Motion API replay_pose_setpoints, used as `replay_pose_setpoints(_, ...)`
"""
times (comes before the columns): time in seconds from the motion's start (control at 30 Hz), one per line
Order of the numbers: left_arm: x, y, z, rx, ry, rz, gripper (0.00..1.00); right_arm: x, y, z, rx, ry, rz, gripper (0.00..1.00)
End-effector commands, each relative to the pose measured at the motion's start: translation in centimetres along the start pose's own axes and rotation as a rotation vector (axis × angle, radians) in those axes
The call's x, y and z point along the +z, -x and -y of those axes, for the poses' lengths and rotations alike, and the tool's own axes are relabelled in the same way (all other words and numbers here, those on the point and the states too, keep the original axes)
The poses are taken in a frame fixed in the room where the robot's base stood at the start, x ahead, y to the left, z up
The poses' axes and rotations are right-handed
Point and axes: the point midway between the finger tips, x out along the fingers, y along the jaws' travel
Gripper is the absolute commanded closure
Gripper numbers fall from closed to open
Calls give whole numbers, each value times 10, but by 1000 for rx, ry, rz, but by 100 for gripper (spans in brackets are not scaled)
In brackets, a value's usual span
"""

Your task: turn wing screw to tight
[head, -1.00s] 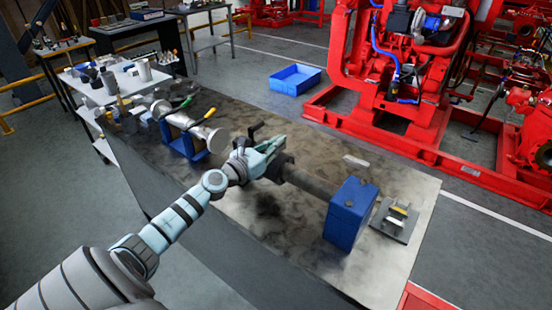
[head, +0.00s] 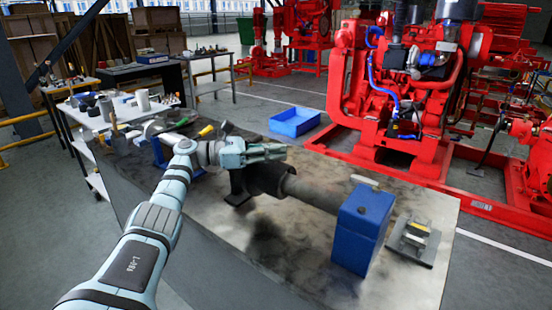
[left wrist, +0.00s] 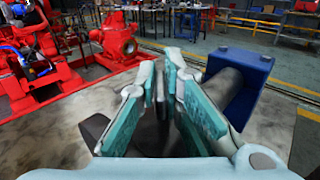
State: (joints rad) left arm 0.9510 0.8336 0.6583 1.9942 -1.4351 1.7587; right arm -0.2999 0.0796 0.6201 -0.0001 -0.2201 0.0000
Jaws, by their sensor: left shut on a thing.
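My left gripper (head: 272,152) lies just above a black clamp (head: 265,180) at the end of a dark grey pipe in the head view, its fingers pointing right. The clamp sits on the workbench (head: 300,245). The pipe (head: 312,192) runs right to a blue block (head: 362,225). My right gripper is not in view.
A grey plate with small bars (head: 414,240) lies right of the blue block. A blue bin (head: 295,121) is on the floor behind the bench. A red pumpset (head: 400,90) stands beyond. A yellow handle (head: 206,130) is left of the gripper. The bench front is clear.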

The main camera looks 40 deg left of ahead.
Motion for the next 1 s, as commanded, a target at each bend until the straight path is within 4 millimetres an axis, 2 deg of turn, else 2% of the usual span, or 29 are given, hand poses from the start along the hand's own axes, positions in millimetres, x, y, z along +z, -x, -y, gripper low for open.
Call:
replay_pose_setpoints(0.1,0,0,1,-23,1,4,100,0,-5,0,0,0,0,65)
replay_pose_setpoints(0.53,1,-1,4,-39,5,2,100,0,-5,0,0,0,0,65)
replay_pose_setpoints(0.6,1,-1,4,-40,5,2,84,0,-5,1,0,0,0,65)
replay_pose_setpoints(0.7,1,-1,4,-39,5,3,72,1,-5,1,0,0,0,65)
replay_pose_setpoints(1.0,1,2,3,-38,5,3,72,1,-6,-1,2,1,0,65)
